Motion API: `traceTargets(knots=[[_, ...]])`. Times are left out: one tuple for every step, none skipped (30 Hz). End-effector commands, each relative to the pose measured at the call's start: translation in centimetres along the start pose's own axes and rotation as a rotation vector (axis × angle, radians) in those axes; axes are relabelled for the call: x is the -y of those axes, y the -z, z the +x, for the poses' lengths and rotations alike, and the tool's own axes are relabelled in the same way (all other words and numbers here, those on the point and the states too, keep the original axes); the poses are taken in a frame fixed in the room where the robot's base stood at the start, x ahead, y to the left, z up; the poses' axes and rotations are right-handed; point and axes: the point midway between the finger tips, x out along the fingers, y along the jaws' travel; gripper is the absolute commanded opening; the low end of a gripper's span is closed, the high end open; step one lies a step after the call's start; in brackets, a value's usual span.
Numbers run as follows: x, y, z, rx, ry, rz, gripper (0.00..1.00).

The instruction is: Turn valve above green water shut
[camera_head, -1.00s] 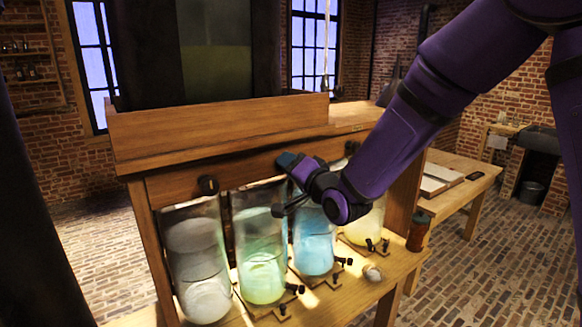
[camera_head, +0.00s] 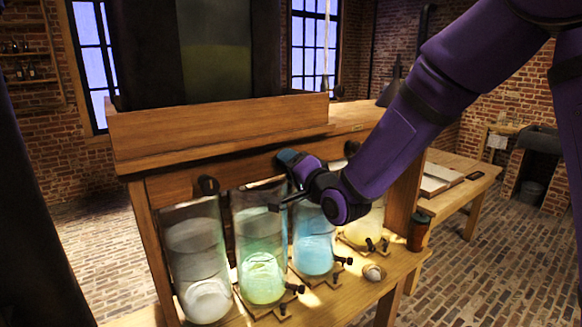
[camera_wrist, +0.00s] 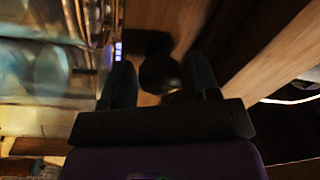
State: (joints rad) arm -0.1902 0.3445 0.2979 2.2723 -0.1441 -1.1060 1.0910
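The jar of green water (camera_head: 260,245) stands on the wooden bench, second from the left in the head view. My gripper (camera_wrist: 158,80) is at the wooden rail above the green and blue jars, and one dark finger shows in the head view (camera_head: 277,206). In the wrist view its two fingers are spread apart, with a dark round valve knob (camera_wrist: 158,72) between and beyond them. I cannot tell whether either finger touches it. The valve above the green water is hidden behind my gripper in the head view.
Another valve knob (camera_head: 208,185) sits above the whitish jar (camera_head: 197,255) at left, and one (camera_head: 351,147) is partly hidden above the yellow jar (camera_head: 363,228). The blue jar (camera_head: 312,243) stands close below my gripper. Small black fittings line the bench front.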

Motion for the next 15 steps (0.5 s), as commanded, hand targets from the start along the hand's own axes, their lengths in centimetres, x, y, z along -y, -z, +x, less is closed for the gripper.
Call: traceTargets(knots=[[0.0, 0.0, 0.0, 0.000, 0.000, 0.000, 0.64], [0.0, 0.0, 0.0, 0.000, 0.000, 0.000, 0.64], [0.0, 0.0, 0.0, 0.000, 0.000, -0.001, 0.64], [0.0, 0.0, 0.0, 0.000, 0.000, -0.001, 0.64], [0.0, 0.0, 0.0, 0.000, 0.000, -0.001, 0.64], [0.0, 0.0, 0.0, 0.000, 0.000, -0.001, 0.64], [0.0, 0.0, 0.0, 0.000, 0.000, -0.001, 0.64], [0.0, 0.0, 0.0, 0.000, 0.000, -0.001, 0.64], [0.0, 0.0, -0.1, 0.000, 0.000, -0.001, 0.64], [0.0, 0.0, -0.1, 0.000, 0.000, -0.001, 0.64], [0.0, 0.0, -0.3, 0.000, 0.000, -0.001, 0.64], [0.0, 0.0, -0.6, 0.000, -0.001, -0.001, 0.64], [0.0, 0.0, -0.9, 0.000, -0.001, -0.001, 0.64], [0.0, 0.1, -1.2, 0.000, -0.001, -0.002, 0.64], [0.0, 0.1, -1.8, 0.000, -0.001, -0.002, 0.64]])
